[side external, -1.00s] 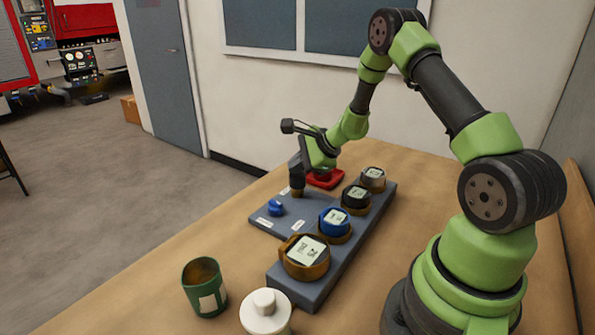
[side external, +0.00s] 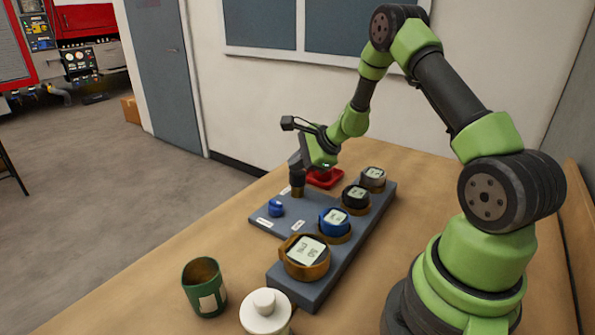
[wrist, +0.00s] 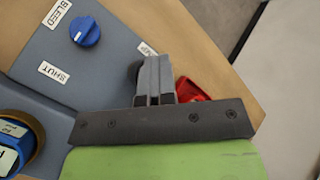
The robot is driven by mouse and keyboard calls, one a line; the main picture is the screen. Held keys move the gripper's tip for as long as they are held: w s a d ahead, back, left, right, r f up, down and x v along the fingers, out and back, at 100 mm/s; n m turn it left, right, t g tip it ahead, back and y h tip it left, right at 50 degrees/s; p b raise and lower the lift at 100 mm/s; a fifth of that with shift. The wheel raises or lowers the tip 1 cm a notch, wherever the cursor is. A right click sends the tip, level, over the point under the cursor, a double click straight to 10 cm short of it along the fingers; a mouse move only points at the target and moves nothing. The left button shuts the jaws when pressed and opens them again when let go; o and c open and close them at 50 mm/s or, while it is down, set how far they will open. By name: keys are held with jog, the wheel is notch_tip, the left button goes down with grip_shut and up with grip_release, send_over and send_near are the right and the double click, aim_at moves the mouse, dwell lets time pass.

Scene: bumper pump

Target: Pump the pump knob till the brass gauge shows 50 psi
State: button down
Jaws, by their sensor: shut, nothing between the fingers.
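The brass gauge (side external: 305,257) is the nearest of the gauges on the grey panel. Its lit face shows digits above a unit label, too small for me to read surely. My gripper (side external: 297,186) is shut and empty, pointing down over the far left part of the panel. In the wrist view my gripper's fingers (wrist: 157,66) are together over the dark round pump knob (wrist: 135,72), which they partly hide. I cannot tell whether the fingertips touch the knob.
A blue knob (side external: 276,208) sits on the panel (side external: 262,226) between BLEED and SHUT labels, near my gripper. Blue (side external: 334,222), black (side external: 356,197) and grey (side external: 373,177) gauges line the right. A red object (side external: 326,179) lies behind.

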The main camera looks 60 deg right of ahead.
aim_at(298, 173)
jog(key=shift+r, duration=0.8)
jog(key=shift+r, duration=2.5)
